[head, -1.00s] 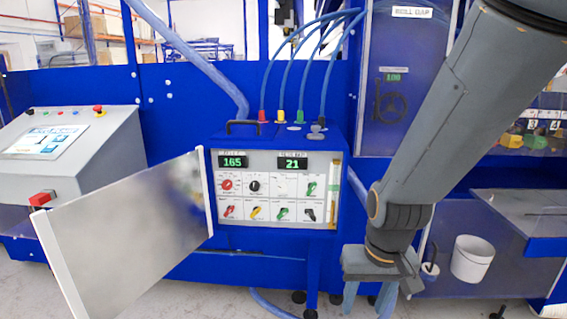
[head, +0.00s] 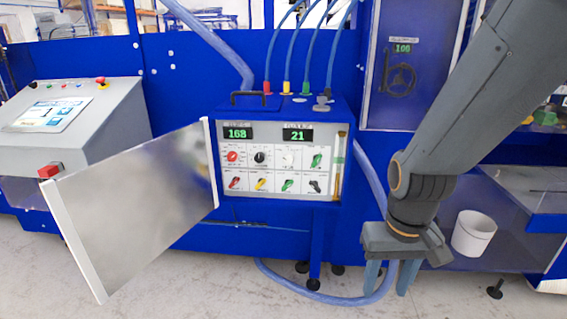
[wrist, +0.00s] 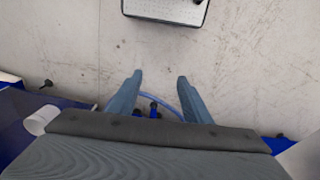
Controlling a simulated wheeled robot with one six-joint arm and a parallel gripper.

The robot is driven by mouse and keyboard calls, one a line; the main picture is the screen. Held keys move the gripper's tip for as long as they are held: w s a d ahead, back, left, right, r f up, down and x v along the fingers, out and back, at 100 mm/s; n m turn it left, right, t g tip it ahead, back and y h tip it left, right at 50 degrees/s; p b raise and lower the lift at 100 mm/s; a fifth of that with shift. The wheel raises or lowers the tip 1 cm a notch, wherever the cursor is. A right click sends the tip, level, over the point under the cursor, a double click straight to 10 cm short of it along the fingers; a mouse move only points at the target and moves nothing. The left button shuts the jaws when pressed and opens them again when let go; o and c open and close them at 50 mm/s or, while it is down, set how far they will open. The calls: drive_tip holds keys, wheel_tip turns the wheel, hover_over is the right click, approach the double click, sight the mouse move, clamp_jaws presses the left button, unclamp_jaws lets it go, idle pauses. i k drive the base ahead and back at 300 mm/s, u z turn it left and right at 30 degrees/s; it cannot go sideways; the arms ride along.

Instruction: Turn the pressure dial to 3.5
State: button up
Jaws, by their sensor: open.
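A blue control box (head: 280,155) has an open front door and a white panel of knobs. Its left display (head: 237,133) reads 168 and its right display (head: 298,135) reads 21. The upper row has a red knob (head: 232,156), a black dial (head: 260,157), a white dial (head: 287,157) and a green knob (head: 317,160). Their labels are too small to read, so I cannot tell which is the pressure dial. My gripper (head: 390,280) hangs open and empty, pointing down, right of and below the box. In the wrist view its fingers (wrist: 160,77) are apart over bare floor.
The box's door (head: 135,210) swings out to the left. A blue hose (head: 330,299) loops along the floor near my gripper. A white bucket (head: 473,233) stands to the right. A grey console (head: 70,130) is at the left.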

sight(260, 158)
drive_tip(key=u, duration=0.4)
drive_tip(key=k, duration=1)
drive_tip(key=z, duration=0.5)
drive_tip(key=i, duration=1.45)
drive_tip(key=u, duration=0.6)
